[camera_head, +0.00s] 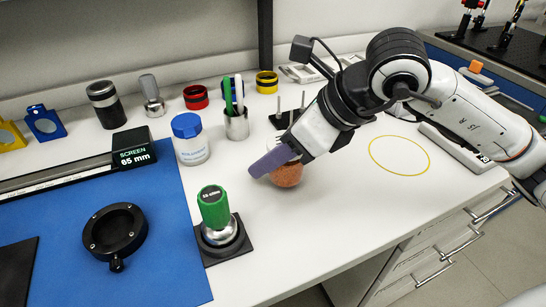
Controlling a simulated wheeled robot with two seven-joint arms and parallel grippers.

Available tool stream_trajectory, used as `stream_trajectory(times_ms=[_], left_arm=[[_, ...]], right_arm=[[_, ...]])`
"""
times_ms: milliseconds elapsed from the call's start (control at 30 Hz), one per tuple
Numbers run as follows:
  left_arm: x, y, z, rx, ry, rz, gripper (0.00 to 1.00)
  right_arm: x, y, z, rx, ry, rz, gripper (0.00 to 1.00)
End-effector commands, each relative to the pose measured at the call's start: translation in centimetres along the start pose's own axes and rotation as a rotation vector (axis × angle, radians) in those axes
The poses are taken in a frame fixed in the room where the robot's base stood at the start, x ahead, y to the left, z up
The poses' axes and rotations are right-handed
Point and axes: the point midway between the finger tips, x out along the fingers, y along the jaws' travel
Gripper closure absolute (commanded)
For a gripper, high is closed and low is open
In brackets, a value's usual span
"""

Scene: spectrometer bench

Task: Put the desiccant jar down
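The desiccant jar (288,175) looks like a rounded vessel with orange-brown contents, near the middle of the white bench. My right gripper (276,160) comes in from the right with its purple fingers at the top of the jar and appears shut on it. The fingers hide the jar's upper part. I cannot tell whether the jar's base touches the bench. A thin yellow ring outline (371,156) is marked on the bench to the right of the jar, with nothing inside it. My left gripper is out of view.
A blue-lidded white jar (191,148), a pen cup (236,126) and a green-handled tool (214,208) on a black base stand left of the jar. A rack with thin posts (289,117) is behind it. Bench around the yellow ring is clear.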

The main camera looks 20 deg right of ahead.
Motion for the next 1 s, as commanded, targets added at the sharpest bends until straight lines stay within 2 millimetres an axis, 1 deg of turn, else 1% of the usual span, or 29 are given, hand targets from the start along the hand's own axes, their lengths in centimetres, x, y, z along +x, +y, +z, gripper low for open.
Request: stream_trajectory(times_ms=[33,100,300,433,467,533,567,867,967,1000], left_arm=[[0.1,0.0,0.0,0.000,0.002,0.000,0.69],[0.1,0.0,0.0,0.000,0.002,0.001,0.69],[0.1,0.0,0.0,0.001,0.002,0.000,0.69],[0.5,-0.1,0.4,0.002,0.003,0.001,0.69],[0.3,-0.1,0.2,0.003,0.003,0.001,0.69],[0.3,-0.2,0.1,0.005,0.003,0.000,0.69],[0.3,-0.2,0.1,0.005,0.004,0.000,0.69],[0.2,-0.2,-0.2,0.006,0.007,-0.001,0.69],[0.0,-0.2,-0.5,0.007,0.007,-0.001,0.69],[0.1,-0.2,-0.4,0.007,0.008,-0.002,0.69]], right_arm=[[0.6,0.0,-0.6,0.000,0.002,0.000,0.78],[0.9,0.0,-0.8,-0.001,0.000,0.000,0.78],[0.9,0.0,-0.7,-0.001,-0.001,-0.001,0.78],[1.3,0.0,-1.0,-0.001,-0.002,0.000,0.78],[1.1,0.0,-0.9,-0.001,-0.001,0.000,0.48],[1.1,0.0,-0.9,-0.001,0.000,0.000,0.36],[1.1,0.0,-0.9,-0.001,0.000,0.000,0.34],[0.9,0.0,-0.8,-0.001,0.000,0.000,0.34],[0.4,-0.1,-0.6,-0.001,-0.001,-0.002,0.34],[-0.1,-0.1,-0.6,0.000,-0.003,-0.004,0.34]])
